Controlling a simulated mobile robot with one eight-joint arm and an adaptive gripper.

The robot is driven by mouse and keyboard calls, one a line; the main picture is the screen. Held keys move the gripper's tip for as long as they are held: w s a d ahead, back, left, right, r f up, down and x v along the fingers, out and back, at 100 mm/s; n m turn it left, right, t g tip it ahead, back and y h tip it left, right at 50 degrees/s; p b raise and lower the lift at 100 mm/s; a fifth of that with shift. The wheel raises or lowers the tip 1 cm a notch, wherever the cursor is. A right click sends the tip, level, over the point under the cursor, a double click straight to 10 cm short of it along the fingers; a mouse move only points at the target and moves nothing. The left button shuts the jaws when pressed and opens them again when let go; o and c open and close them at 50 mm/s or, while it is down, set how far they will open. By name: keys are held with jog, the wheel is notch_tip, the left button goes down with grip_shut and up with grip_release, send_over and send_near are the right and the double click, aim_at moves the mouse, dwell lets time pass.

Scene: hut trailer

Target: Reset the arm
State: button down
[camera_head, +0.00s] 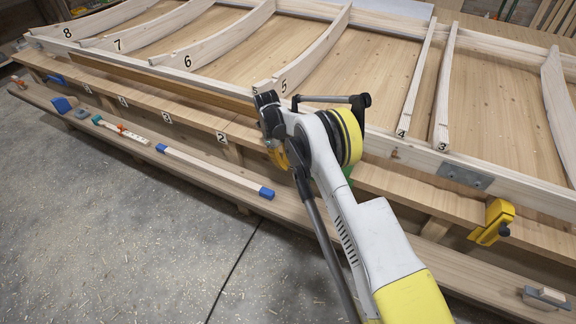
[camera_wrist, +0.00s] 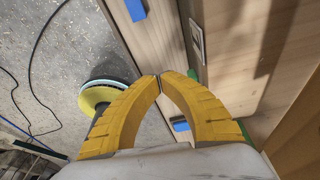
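My arm reaches up over the long wooden bench in the head view, folded at a joint with a yellow ring. My gripper (camera_head: 278,157) is at the bench's near side, by the number 2 label, and is mostly hidden behind my arm there. In the wrist view my gripper (camera_wrist: 160,76) shows two curved yellow fingers with their tips together. Nothing shows between the fingers.
A wooden frame with numbered ribs (camera_head: 325,50) fills the bench top (camera_head: 372,182). On the lower shelf (camera_head: 200,172) lie a blue-ended bar (camera_head: 215,171), small tools and a sanding block (camera_head: 546,297). A yellow tool (camera_head: 493,222) hangs at right. The concrete floor (camera_head: 130,240) is open.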

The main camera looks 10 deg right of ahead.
jog(key=shift+r, duration=0.1)
jog(key=s+d+r+n+t, duration=0.1)
jog(key=d+r+n, duration=0.15)
jog(key=r, duration=0.65)
jog(key=s+d+r+n+t, duration=0.1)
jog(key=r+n, duration=0.3)
jog(key=r, duration=0.4)
jog(key=s+d+r+n+t+y, duration=0.1)
jog(key=s+d+r+n, duration=0.15)
jog(key=s+r, duration=0.35)
jog(key=s+d+r+n+t, duration=0.1)
jog(key=s+r+n, duration=0.25)
jog(key=r, duration=0.45)
jog(key=s+d+r+n+t+y, duration=0.1)
jog(key=s+r+n, duration=0.15)
jog(key=s, duration=0.35)
jog(key=s+d+r+n+t, duration=0.2)
jog(key=s+n, duration=0.2)
jog(key=s, duration=0.3)
jog(key=s+d+f+n+t, duration=0.1)
jog(key=s+f+n+t, duration=0.1)
jog(key=s+n, duration=0.5)
jog(key=s+f, duration=0.1)
jog(key=s, duration=0.4)
jog(key=shift+d+f, duration=0.15)
jog(key=shift+f, duration=0.05)
